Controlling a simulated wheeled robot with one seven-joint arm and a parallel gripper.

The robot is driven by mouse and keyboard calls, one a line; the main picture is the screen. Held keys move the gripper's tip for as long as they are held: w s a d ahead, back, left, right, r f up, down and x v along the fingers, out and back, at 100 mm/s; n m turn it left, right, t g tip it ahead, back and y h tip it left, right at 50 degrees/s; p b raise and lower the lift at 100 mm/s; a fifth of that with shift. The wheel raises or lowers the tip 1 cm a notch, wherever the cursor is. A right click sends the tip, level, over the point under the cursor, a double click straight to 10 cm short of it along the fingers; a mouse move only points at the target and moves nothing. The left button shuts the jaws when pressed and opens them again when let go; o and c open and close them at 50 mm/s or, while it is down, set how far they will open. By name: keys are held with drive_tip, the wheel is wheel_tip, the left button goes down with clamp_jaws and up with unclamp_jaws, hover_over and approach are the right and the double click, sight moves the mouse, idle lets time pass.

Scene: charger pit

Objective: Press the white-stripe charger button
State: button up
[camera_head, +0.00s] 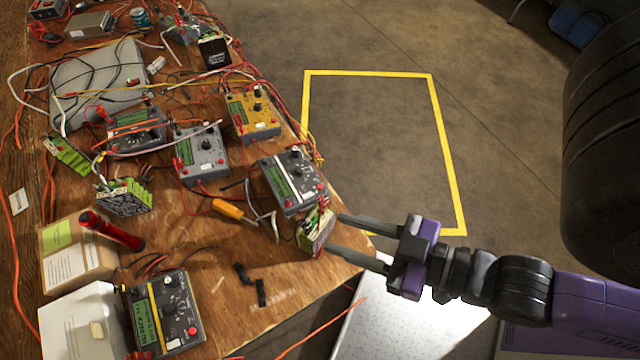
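Several chargers with green screens and knobs lie on the wooden table. One grey charger (293,182), nearest my gripper, has a pale band beside its screen and a red button at its lower right. Another grey charger (200,152) lies to its left. The front charger (162,312) is dark with a yellow stripe.
Bare wood shows at the front right. A yellow floor outline (440,130) encloses clear floor.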

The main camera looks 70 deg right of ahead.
clamp_jaws()
idle(1.5)
